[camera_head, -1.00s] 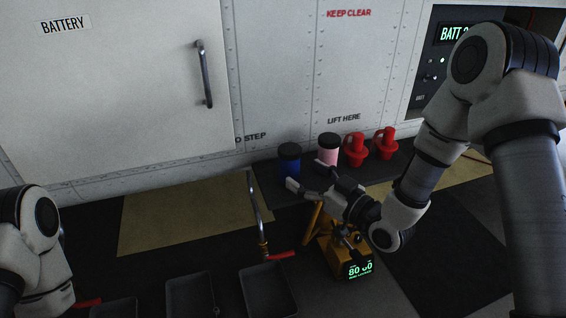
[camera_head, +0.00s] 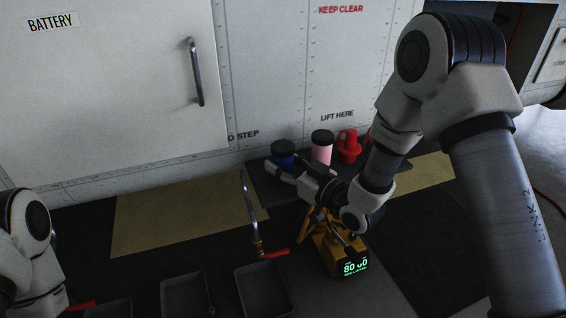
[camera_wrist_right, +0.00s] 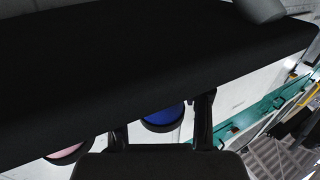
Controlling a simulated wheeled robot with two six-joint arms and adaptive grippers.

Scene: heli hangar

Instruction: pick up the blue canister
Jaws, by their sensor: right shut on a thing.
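The blue canister (camera_head: 283,153) has a black lid and stands on a dark mat by the white panel. My right gripper (camera_head: 272,172) is at its front and hides its lower part. The right wrist view shows the blue canister (camera_wrist_right: 163,117) between the two fingers (camera_wrist_right: 160,125), and the gripper is shut on it. The canister looks upright. Of my left arm only links show at the left edge; its gripper is out of view.
A pink canister (camera_head: 321,148) stands close on the right, then a red can (camera_head: 348,146). A yellow device (camera_head: 338,254) with a lit display stands in front. Dark trays (camera_head: 265,290) lie at the lower left. The white panel (camera_head: 120,90) with a handle rises behind.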

